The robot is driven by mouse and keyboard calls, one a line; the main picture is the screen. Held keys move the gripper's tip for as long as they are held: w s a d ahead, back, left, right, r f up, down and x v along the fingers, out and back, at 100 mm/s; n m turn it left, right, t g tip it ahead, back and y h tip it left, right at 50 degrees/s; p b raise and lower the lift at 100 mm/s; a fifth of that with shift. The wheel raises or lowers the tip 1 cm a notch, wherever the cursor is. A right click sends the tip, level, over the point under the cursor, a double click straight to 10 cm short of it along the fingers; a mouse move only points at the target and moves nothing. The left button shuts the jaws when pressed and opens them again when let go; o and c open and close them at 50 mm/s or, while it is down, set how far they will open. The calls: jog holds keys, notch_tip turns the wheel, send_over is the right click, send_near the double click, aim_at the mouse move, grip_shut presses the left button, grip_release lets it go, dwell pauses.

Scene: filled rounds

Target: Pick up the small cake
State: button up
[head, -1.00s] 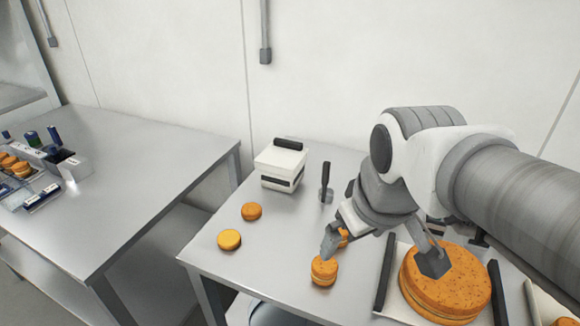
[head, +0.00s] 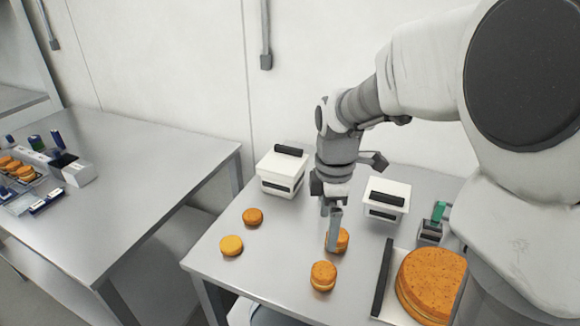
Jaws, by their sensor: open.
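Several small round orange cakes lie on the grey metal table. One small cake (head: 342,241) is beside my gripper (head: 330,228), partly hidden behind a finger. A taller, layered small cake (head: 323,276) sits nearer the front edge. Two flatter ones lie to the left, an orange cake (head: 252,216) and a yellower cake (head: 231,246). My gripper points down with its fingers apart. I cannot tell whether a finger touches the cake beside it.
A large round cake (head: 428,280) sits at right on a tray with a dark handle (head: 382,280), partly hidden by my arm. White boxes (head: 283,172) (head: 387,199) stand behind. A second table (head: 130,180) at left holds cakes and small items.

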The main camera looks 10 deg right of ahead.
send_over(324, 270)
jog(key=f, duration=0.5)
jog(key=f+b, duration=0.1)
jog(key=f, duration=0.5)
jog(key=shift+s+a+f, duration=0.1)
jog(key=shift+a+f, duration=0.1)
jog(key=shift+f, duration=0.05)
jog(key=shift+d+f, duration=0.15)
jog(key=shift+f, duration=1.4)
jog(key=shift+d+f, duration=0.1)
jog(key=shift+f, duration=1.4)
jog(key=c, duration=0.8)
